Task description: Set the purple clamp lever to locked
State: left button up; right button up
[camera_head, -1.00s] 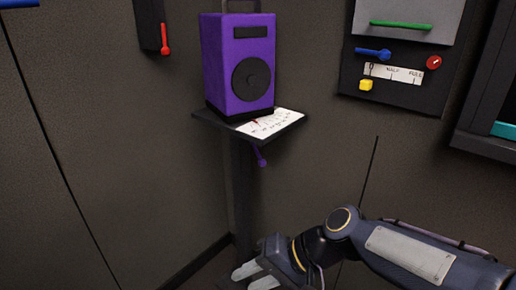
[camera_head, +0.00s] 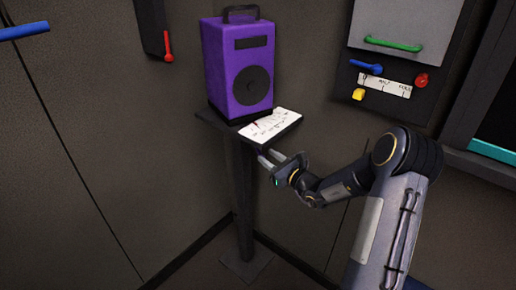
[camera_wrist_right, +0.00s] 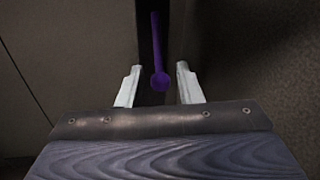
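The purple clamp lever (camera_wrist_right: 159,55) hangs in the right wrist view as a thin rod with a ball end. My right gripper (camera_wrist_right: 159,88) is open, one finger on each side of the lever's ball end; I cannot tell whether either finger touches it. In the head view the right gripper (camera_head: 265,157) is just under the front edge of the small shelf (camera_head: 212,121), and the lever is hidden there. A white label card (camera_head: 270,125) with markings lies on the shelf. My left gripper is not in view.
A purple speaker-like box (camera_head: 238,65) stands on the shelf, which sits on a dark post (camera_head: 243,200). On the walls are a red lever (camera_head: 168,47), a blue handle (camera_head: 24,30) and a panel with a green handle (camera_head: 392,44), blue lever (camera_head: 366,66) and yellow knob (camera_head: 358,94).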

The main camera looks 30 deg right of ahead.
aim_at(259, 151)
jog(key=x, duration=0.6)
jog(key=shift+a, duration=0.1)
jog(key=shift+s, duration=0.1)
grip_shut()
